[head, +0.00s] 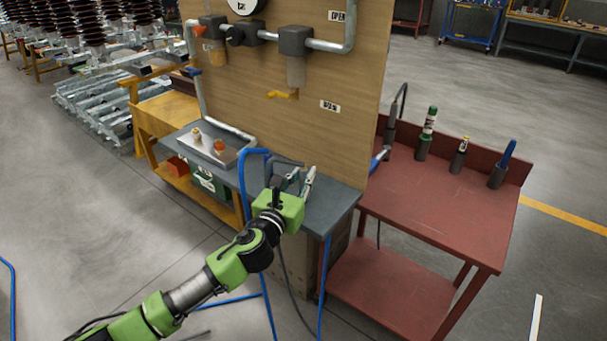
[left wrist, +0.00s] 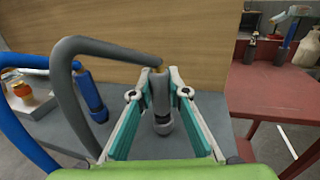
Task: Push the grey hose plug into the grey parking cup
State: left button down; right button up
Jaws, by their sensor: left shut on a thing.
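My left gripper (left wrist: 160,88), with teal and grey fingers, is shut on the grey hose plug (left wrist: 159,92). The grey hose arches up from the left and meets the plug's top at a brass-coloured piece. In the head view my left gripper (head: 303,180) is over the right part of the grey bench, where its fingers hide most of the plug. A dark grey rounded piece (left wrist: 163,125), seemingly the grey parking cup, shows directly below the plug between the fingers. I cannot tell how deep the plug sits in it. My right gripper is not in view.
A blue hose plug (left wrist: 90,92) stands left of the gripper, on a blue hose. The wooden panel (head: 300,125) rises behind. A red table (head: 430,190) with several tools in cups stands right.

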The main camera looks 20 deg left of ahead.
pick_arm(q)
jog(key=shift+f, duration=0.3)
jog(key=c, duration=1.9)
grip_release()
jog(key=s, duration=0.8)
jog(key=s+a, duration=0.1)
jog(key=s, duration=0.3)
